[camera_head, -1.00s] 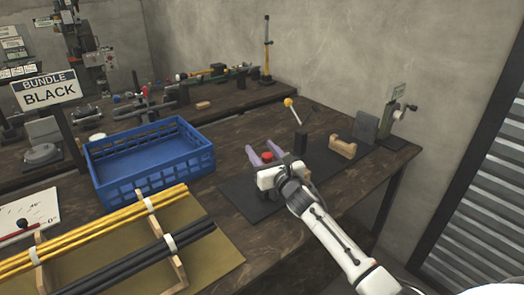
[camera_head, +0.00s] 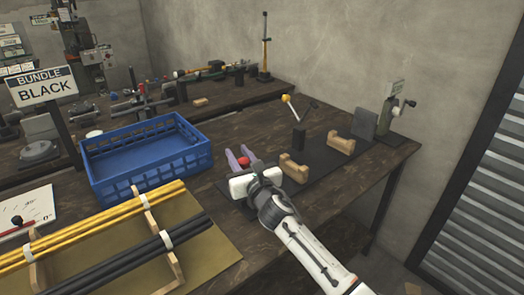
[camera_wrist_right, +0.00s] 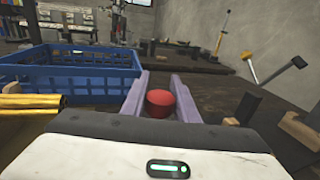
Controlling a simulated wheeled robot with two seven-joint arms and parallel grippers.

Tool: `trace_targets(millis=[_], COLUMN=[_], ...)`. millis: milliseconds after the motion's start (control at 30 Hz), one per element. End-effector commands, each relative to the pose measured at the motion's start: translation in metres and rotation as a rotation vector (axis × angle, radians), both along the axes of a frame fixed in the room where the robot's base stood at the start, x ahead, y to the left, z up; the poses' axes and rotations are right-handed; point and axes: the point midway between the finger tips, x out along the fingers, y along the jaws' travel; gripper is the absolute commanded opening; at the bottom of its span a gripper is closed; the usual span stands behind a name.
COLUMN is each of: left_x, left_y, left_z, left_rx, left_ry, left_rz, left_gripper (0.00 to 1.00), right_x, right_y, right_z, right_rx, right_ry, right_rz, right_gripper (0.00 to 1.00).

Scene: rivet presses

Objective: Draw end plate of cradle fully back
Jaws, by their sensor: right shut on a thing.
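The cradle has a dark base (camera_head: 318,160) along the right bench, with two wooden saddle blocks, a nearer one (camera_head: 293,169) and a farther one (camera_head: 341,143). A grey upright plate (camera_head: 364,124) stands at its far right end. My right gripper (camera_head: 239,157), with purple fingers, is over the left end of the base. It is shut on a red knob (camera_head: 243,163); the knob shows between the fingers in the wrist view (camera_wrist_right: 160,102). The gripper body hides what the knob is fixed to, so the plate there cannot be seen. My left gripper is not in view.
A blue crate (camera_head: 103,148) stands left of the gripper. Yellow and black rods (camera_head: 100,222) lie in a wooden rack in front. A black post (camera_head: 299,136) with a yellow-balled lever stands behind the cradle. A crank device (camera_head: 390,112) stands at the right end.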

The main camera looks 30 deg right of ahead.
Motion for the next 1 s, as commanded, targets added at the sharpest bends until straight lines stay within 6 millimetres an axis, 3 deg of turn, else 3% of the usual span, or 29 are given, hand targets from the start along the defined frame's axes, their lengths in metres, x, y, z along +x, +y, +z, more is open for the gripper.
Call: trace_targets(millis=[333,367,467,767,1000], left_x=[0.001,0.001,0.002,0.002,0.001], left_y=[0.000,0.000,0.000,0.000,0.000], left_z=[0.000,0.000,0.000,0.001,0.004], left_rx=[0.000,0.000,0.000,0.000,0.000], left_ry=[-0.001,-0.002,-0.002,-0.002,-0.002], left_rz=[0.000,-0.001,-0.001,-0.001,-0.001], left_gripper=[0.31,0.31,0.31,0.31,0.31], right_x=[-0.002,-0.002,-0.002,-0.003,-0.034], right_y=[0.009,0.009,0.007,0.004,0.007], right_z=[-0.002,-0.002,-0.002,0.000,-0.001], right_rx=[0.003,0.003,0.003,0.001,0.000], right_ry=[0.003,0.002,0.002,0.000,0.002], right_rz=[0.006,0.007,0.005,0.000,0.001], right_gripper=[0.00,0.32,0.46,0.46,0.46])
